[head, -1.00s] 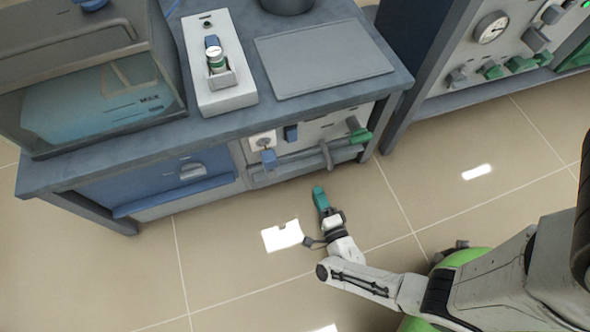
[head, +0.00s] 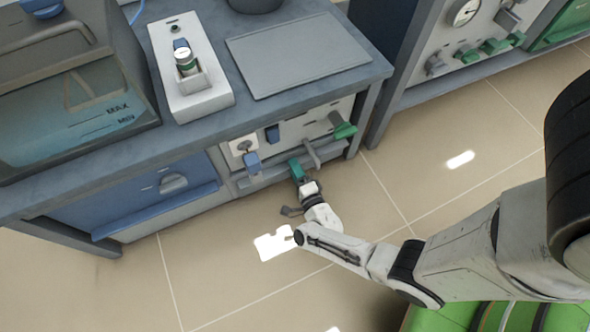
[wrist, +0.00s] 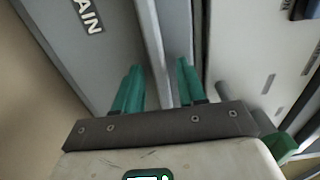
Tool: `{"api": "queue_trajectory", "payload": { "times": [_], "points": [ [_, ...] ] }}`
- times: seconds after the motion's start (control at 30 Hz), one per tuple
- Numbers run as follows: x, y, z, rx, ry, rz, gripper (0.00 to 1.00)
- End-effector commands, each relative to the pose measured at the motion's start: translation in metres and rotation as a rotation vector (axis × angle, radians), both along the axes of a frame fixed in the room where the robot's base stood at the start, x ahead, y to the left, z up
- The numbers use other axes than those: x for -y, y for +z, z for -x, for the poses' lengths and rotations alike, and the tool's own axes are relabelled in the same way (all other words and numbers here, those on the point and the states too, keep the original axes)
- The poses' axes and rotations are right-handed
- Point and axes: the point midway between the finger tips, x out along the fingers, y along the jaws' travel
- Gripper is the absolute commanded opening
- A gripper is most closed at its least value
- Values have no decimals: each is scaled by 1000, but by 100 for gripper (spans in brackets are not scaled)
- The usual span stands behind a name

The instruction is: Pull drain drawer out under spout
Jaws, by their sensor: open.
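The drain drawer (head: 245,183) is a low grey front under the pale valve panel of the near bench, and it looks closed. In the wrist view its grey front (wrist: 70,60) carries lettering ending in "AIN". A grey rail (wrist: 153,40) runs along that front's edge. My gripper (head: 295,168) is at the bench front; in the wrist view its teal fingers (wrist: 158,85) are open, with the rail between or just beyond them. I cannot tell whether they touch it. A grey projecting part, apparently the spout (head: 311,152), is just right of the gripper.
Blue handles (head: 252,162) and a green lever (head: 343,128) jut from the panel close to the gripper. A blue drawer (head: 130,205) is at left. A second bench (head: 450,75) stands at right. The tiled floor in front is clear.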

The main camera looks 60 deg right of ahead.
Motion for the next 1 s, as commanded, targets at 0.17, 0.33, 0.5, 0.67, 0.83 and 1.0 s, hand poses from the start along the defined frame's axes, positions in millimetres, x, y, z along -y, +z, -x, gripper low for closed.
{"api": "queue_trajectory", "payload": {
  "times": [0.17,0.33,0.5,0.67,0.83,1.0],
  "points": [
    [0,0,-1,0,1,0,40],
    [0,0,-1,0,1,0,32],
    [0,0,-1,0,1,0,16],
    [0,0,0,-1,1,1,0],
    [0,0,0,-1,1,0,0],
    [0,0,0,-1,1,0,0]
  ]
}}
